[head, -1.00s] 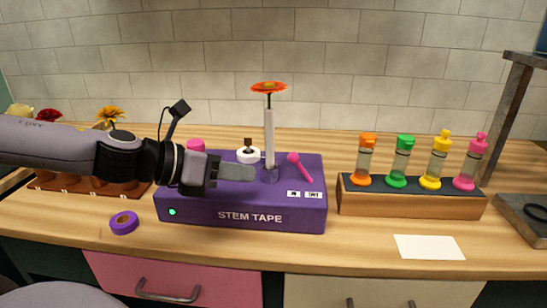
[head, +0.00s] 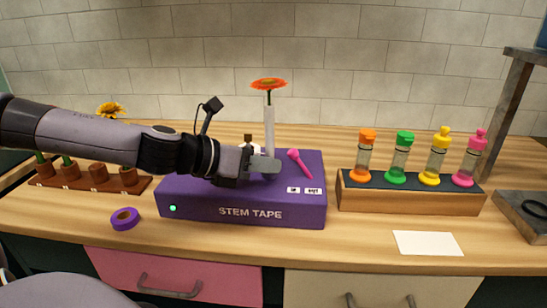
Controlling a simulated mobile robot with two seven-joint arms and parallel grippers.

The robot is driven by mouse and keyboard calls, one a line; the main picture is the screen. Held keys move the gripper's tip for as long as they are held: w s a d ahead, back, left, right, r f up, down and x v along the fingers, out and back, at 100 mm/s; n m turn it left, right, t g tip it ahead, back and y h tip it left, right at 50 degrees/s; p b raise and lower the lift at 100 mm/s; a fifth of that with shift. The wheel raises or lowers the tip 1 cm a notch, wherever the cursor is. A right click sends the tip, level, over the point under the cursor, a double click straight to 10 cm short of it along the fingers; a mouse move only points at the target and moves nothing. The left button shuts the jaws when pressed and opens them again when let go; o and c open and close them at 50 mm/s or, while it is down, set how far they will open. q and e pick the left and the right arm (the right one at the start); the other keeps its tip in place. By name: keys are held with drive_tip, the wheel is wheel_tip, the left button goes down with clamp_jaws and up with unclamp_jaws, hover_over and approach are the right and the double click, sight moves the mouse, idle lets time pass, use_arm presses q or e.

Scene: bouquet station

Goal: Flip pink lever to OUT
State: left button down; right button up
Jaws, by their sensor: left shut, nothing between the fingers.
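The pink lever (head: 299,163) is on top of the purple stem tape box (head: 245,213), on its right half. Its round knob points up and to the left, and its shaft slants down to the right. Two small white labels (head: 303,190) sit in front of it; their print is too small to read. An orange flower (head: 268,84) stands upright in a white tube (head: 269,128) on the box. My left gripper (head: 272,165) is shut and empty, just left of the lever and apart from it. It hides the base of the white tube. My right gripper is not in view.
A green light (head: 172,208) glows on the box front. A purple tape roll (head: 125,218) lies at left, near a brown flower rack (head: 75,183). A wooden stand (head: 410,202) with several coloured vials is at right. A white card (head: 428,243) lies in front.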

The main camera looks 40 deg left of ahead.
use_arm(q)
drive_tip(key=shift+w+r, duration=0.2)
drive_tip(key=shift+w, duration=0.5)
drive_tip(key=shift+w+d+r, duration=0.15)
drive_tip(key=shift+w, duration=0.15)
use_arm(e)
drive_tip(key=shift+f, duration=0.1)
use_arm(q)
drive_tip(key=shift+r, duration=0.15)
